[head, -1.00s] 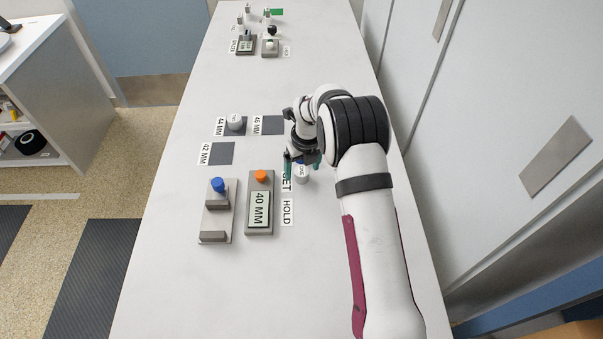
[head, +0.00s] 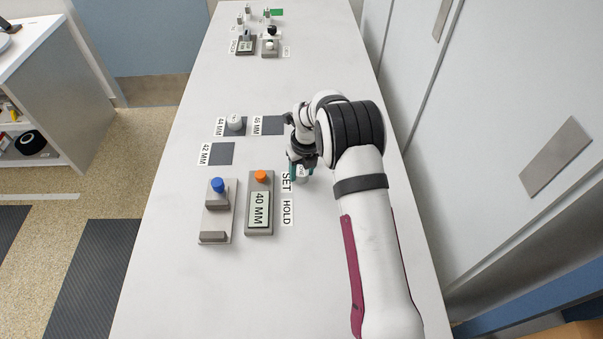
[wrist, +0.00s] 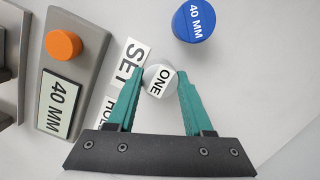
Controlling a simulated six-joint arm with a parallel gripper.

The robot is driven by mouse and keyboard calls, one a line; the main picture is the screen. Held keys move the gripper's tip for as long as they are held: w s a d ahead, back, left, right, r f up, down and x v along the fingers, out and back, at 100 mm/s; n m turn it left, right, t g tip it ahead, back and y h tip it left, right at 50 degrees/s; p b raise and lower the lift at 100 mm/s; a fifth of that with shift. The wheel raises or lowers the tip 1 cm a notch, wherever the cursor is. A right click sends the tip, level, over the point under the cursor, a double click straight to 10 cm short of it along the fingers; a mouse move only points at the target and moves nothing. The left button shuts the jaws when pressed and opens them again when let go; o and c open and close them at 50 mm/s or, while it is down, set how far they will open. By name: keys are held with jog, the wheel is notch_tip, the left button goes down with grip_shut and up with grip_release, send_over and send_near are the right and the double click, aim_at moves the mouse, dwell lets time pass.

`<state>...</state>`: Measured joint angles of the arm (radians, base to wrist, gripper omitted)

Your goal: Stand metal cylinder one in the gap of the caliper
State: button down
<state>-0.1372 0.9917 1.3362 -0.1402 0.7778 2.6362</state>
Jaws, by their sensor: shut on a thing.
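Metal cylinder one (head: 302,177) stands upright on the table, right of the SET label. Its pale top, marked ONE (wrist: 160,80), shows between my gripper's teal fingertips (wrist: 158,82) in the wrist view. My gripper (head: 302,172) is shut on it, and the arm partly hides it in the head view. The caliper (head: 216,223) lies to the left, a grey base with two raised blocks and a blue knob (head: 218,185) on the far one. The gap between its blocks is empty. A grey box (head: 259,229) beside it has an orange button (head: 260,176) and reads 40 MM.
A blue cylinder marked 40 MM (wrist: 194,21) stands just beyond cylinder one, hidden in the head view. Dark pads (head: 221,154) labelled 42, 44 and 46 MM lie farther back; a pale cylinder (head: 235,122) stands on the 44 MM pad. Small devices (head: 246,44) stand at the far end.

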notch_tip(320, 180, up, 4)
jog(key=shift+d+r, duration=0.1)
jog(key=shift+r, duration=0.15)
jog(key=s+d+r, duration=0.4)
jog(key=d+r, duration=0.3)
jog(key=d, duration=0.4)
jog(key=n+g, duration=0.3)
jog(key=n, duration=1.9)
send_over(215, 223)
jog(key=f, duration=0.6)
jog(key=shift+w+d+f, duration=0.1)
jog(key=shift+w+d, duration=0.05)
jog(key=shift+d, duration=0.15)
notch_tip(215, 223, down, 4)
jog(key=shift+r, duration=0.1)
